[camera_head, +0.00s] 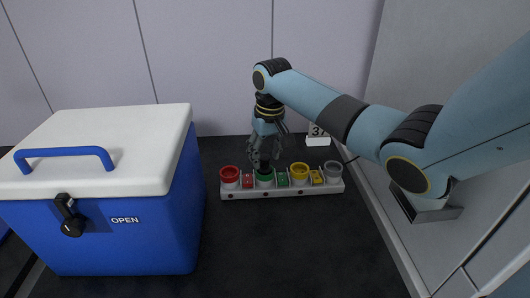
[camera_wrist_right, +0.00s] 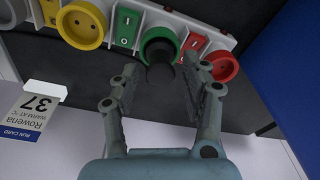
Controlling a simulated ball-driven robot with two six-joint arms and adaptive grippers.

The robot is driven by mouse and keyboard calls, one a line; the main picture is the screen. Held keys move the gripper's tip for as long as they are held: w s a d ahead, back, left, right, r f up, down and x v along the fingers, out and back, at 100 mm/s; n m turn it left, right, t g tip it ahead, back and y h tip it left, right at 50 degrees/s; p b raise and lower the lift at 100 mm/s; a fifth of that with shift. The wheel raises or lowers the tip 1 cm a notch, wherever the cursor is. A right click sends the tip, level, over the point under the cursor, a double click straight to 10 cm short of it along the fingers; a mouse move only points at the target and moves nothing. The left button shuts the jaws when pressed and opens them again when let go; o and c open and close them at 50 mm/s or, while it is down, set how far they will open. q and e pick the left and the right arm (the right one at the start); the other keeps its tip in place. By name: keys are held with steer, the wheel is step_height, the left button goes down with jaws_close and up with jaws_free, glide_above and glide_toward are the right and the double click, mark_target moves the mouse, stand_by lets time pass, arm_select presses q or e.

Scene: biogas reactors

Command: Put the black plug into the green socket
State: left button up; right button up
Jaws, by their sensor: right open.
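The green socket (camera_head: 265,180) is on a white socket strip; its green ring also shows in the right wrist view (camera_wrist_right: 147,36). The black plug (camera_wrist_right: 160,57) stands at the green socket's mouth, with the green ring around its far end. I cannot tell how deep it sits. In the head view the plug is mostly hidden by the fingers. My right gripper (camera_head: 264,157) is above the green socket. In the wrist view its two fingers (camera_wrist_right: 162,80) are apart, one to each side of the plug's near end, with visible gaps. My left gripper is not in view.
The white strip (camera_head: 240,194) also carries a red socket (camera_head: 229,174), a yellow socket (camera_head: 299,171), a grey socket (camera_head: 333,169) and small switches. A blue cool box (camera_head: 130,245) with a white lid stands left. A card marked 37 (camera_head: 318,132) stands behind. The front dark surface is clear.

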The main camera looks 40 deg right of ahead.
mark_target(267, 158)
steer(key=r+p, duration=0.5)
steer(key=p, duration=0.1)
steer(key=shift+s+r, duration=0.3)
steer(key=shift+r, duration=0.1)
steer(key=r, duration=0.4)
steer(key=shift+s+a, duration=0.1)
steer(key=shift+s, duration=0.15)
